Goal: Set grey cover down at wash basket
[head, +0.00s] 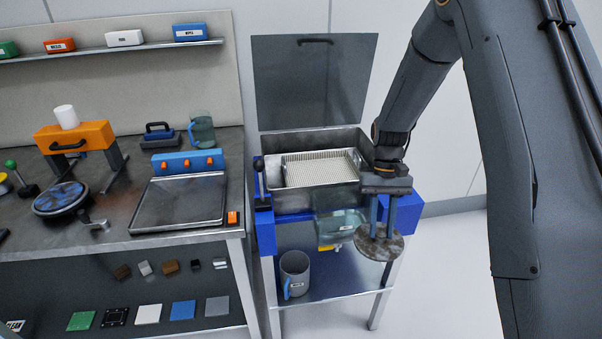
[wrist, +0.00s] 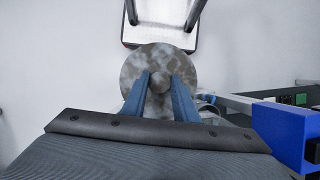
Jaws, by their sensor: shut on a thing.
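The grey cover (head: 362,247) is a round, mottled disc, and it hangs below my gripper (head: 380,232). It also shows in the wrist view (wrist: 160,58), with my two blue fingers (wrist: 160,82) closed on its central knob. The wash basket (head: 320,168) is a pale perforated tray inside the metal wash tank (head: 313,203). My gripper and the cover are in front of and to the right of the basket, outside the tank. The cover appears clear of surfaces, though its exact height is hard to tell.
The tank's lid (head: 313,80) stands open behind it. A blue post block (head: 265,230) is at the tank's front left. A translucent container (head: 340,228) is partly behind the cover. A grey mug (head: 294,272) stands on the lower shelf (head: 330,283). A cluttered workbench (head: 130,240) is left.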

